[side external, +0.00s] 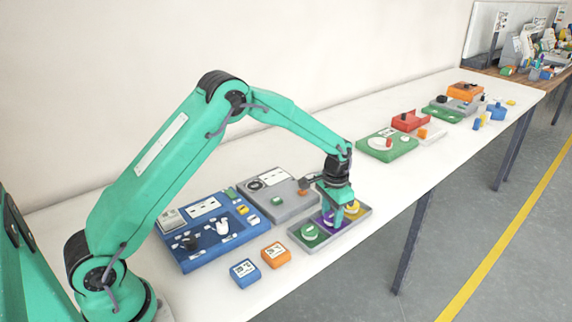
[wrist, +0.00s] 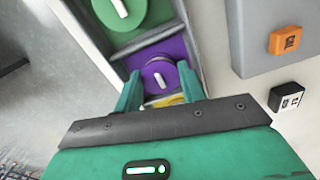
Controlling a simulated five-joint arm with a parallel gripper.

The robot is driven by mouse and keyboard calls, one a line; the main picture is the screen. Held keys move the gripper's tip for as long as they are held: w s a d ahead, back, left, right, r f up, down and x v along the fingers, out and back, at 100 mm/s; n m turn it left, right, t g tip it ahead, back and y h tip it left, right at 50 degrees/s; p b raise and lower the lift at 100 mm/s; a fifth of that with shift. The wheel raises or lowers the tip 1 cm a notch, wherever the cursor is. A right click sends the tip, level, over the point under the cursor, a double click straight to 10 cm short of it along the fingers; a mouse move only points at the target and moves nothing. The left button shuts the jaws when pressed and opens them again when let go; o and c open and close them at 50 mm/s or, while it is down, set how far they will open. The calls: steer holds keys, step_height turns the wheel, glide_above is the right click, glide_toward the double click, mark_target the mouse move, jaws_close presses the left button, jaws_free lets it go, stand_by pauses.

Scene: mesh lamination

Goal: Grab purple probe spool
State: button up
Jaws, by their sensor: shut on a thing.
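The purple probe spool (wrist: 156,70) is a round purple disc with a white bar on top, in the middle purple compartment of a grey tray (side external: 335,239). In the side external view only a little purple (side external: 328,221) shows behind my fingers. My gripper (wrist: 159,80) points down over the tray, one green finger on each side of the purple spool, and is shut on it. It also shows in the side external view (side external: 329,214). The spool appears still down in its compartment; any small lift cannot be told.
A green spool (side external: 310,232) and a yellow spool (side external: 352,207) sit in the neighbouring compartments, close to my fingers. A blue board (side external: 205,232), a grey panel (side external: 272,195), a blue block (side external: 245,272) and an orange block (side external: 276,254) are nearby. The table's front edge is close.

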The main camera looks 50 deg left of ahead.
mark_target(332, 217)
steer(key=shift+r, duration=0.1)
steer(key=shift+r, duration=0.45)
step_height(332, 217, up, 3)
steer(key=shift+d+r, duration=0.1)
steer(key=shift+r, duration=0.1)
steer(key=s+d+r, duration=0.6)
steer(key=d, duration=0.3)
steer(key=shift+s+d+r, duration=0.2)
steer(key=shift+d+r, duration=0.05)
steer(key=shift+d, duration=0.05)
